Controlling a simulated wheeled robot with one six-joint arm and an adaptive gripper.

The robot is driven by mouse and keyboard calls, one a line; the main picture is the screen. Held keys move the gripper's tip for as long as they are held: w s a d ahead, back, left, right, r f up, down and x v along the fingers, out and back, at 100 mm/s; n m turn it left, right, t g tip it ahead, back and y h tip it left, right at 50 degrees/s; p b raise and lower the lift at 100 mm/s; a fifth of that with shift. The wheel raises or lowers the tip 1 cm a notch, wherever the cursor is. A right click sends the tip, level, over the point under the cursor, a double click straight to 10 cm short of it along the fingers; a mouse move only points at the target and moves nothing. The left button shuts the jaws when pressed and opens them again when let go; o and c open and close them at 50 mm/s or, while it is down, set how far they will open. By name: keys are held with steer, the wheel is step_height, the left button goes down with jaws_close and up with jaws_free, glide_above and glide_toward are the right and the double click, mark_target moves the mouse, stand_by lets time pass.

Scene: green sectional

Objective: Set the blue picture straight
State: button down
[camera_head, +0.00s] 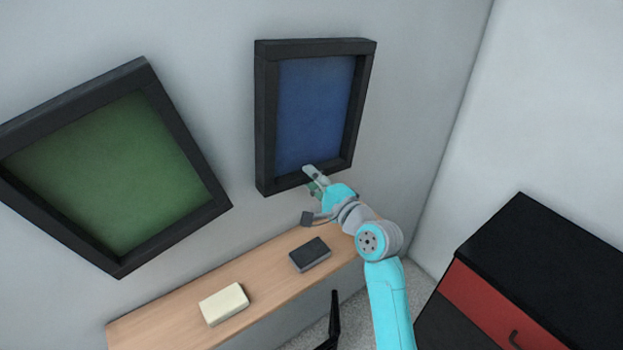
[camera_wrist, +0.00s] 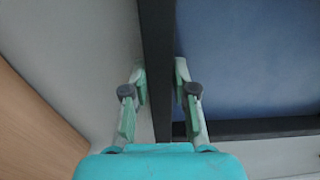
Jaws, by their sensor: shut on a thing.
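The blue picture (camera_head: 315,105) hangs on the wall in a thick black frame, right of the green picture. Its lower edge runs roughly along the line of the shelf below; I cannot tell exactly how level it is. The blue panel (camera_wrist: 250,50) is to the right of the rail there, and a frame corner shows near the gripper.
The green picture (camera_head: 120,170) hangs clearly tilted at left. Below is a wooden shelf (camera_head: 265,280) bearing a dark box (camera_head: 310,254) and a cream block (camera_head: 224,303). A black cabinet with a red drawer (camera_head: 500,310) stands at right. Bare wall lies between cabinet and blue picture.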

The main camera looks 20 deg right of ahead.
steer(key=d, duration=0.1)
steer(key=w+d+n, duration=0.1)
steer(key=d, duration=0.1)
steer(key=shift+d+f, duration=0.1)
steer(key=shift+f, duration=0.05)
steer(key=c, duration=0.9)
jaws_free()
steer(key=v, duration=1.2)
